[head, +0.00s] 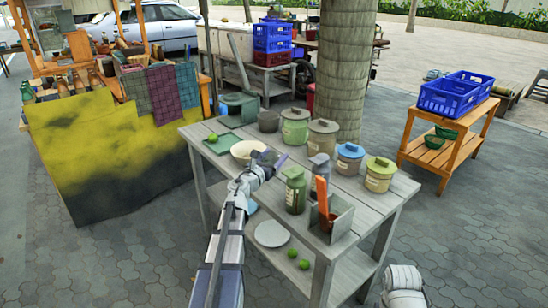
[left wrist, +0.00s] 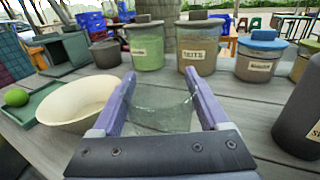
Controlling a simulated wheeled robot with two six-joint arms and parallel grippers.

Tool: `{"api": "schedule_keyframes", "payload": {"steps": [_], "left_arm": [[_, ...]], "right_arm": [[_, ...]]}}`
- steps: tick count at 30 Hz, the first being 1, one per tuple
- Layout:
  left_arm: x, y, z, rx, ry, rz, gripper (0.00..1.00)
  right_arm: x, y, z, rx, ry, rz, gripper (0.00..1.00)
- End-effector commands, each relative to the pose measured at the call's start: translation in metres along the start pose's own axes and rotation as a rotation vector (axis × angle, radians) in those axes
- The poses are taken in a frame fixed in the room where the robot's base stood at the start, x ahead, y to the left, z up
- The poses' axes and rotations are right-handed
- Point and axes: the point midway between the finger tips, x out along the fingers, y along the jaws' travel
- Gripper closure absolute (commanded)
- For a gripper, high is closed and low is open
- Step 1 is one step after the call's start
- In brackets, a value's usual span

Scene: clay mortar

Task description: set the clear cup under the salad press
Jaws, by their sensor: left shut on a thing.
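My left gripper (head: 268,160) is over the middle of the grey plank table (head: 338,178). In the left wrist view its two purple fingers (left wrist: 160,100) are closed on the clear cup (left wrist: 162,112), which shows as greenish see-through glass between them. I cannot make out the cup in the head view, nor whether its base touches the table. What looks like the salad press (head: 240,106), a dark green frame with a long lever, stands at the table's back left. It also shows at the left of the left wrist view (left wrist: 62,50).
A cream bowl (head: 245,150) stands just left of my left gripper, and a green tray (head: 222,146) with a lime lies beyond it. Lidded canisters (head: 295,128) line the back. A green jar (head: 295,192) and a utensil box (head: 333,217) stand right.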

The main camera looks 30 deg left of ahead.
Motion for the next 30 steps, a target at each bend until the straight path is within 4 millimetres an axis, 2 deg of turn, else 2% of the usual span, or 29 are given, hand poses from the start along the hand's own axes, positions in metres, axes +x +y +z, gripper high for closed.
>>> {"api": "schedule_keyframes", "payload": {"steps": [1,9,19,23,26,30], "left_arm": [[0.000,0.000,0.017,0.000,0.000,0.000,0.78],[0.000,0.000,0.057,0.000,0.000,-0.001,0.78],[0.000,0.000,0.067,0.000,0.000,-0.001,0.78],[0.000,0.000,0.079,0.000,0.000,-0.001,0.78],[0.000,0.000,0.096,0.000,0.000,-0.001,0.78],[0.000,0.000,0.130,0.000,0.000,-0.001,0.78]], "right_arm": [[-0.017,0.002,0.001,0.000,0.000,0.000,0.50],[-0.056,0.005,0.003,0.000,0.000,0.000,0.50],[-0.067,0.006,0.004,0.000,0.000,0.000,0.50],[-0.078,0.007,0.005,0.000,0.000,0.000,0.50],[-0.095,0.009,0.006,0.000,0.000,0.000,0.50],[-0.129,0.012,0.008,0.000,0.000,0.000,0.50]]}}
